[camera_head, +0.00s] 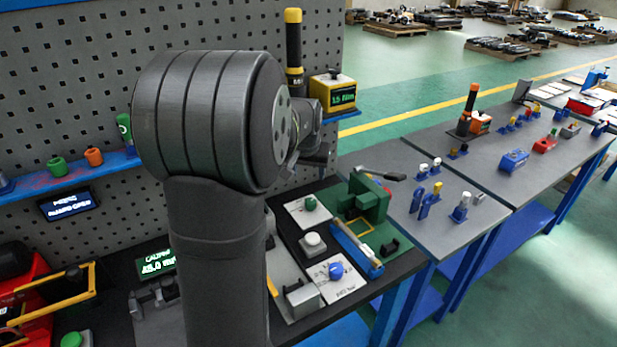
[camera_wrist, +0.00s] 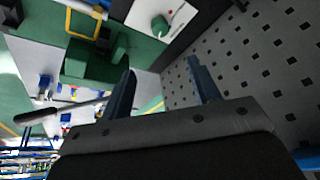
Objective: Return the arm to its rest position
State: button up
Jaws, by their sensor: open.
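My arm stands large in the middle of the head view, and its upper part hides much of the bench behind it. My gripper shows in the wrist view (camera_wrist: 160,85) with its two dark fingers spread apart and nothing between them. In the head view only part of the wrist shows behind the arm's big joint, in front of the pegboard. The gripper is clear of the bench. In the wrist view a green press (camera_wrist: 90,58) lies left of the fingers and the pegboard (camera_wrist: 260,60) lies to their right.
The green press (camera_head: 371,199) with a black lever stands on the dark bench, beside a blue tray (camera_head: 356,251) and white panels with knobs. A yellow box (camera_head: 333,92) and a black-and-yellow tool (camera_head: 293,45) stand on a blue shelf. Grey tables (camera_head: 470,195) extend right.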

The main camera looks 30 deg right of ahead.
dwell(0.4)
jog(key=x, duration=1.7)
jog(key=shift+f, duration=0.1)
jog(key=v, duration=1.7)
send_near(311, 201)
jog(key=x, duration=0.9)
jog(key=shift+f, duration=0.25)
jog(key=shift+s+r+n, duration=0.1)
jog(key=shift+r+n, duration=0.1)
jog(key=shift+n, duration=0.2)
jog(key=shift+r+n+t+y, duration=0.1)
jog(key=shift+n+t+y, duration=0.5)
jog(key=shift+n, duration=1.3)
jog(key=v, duration=1.6)
jog(key=shift+d+r, duration=0.35)
jog(key=shift+r, duration=0.2)
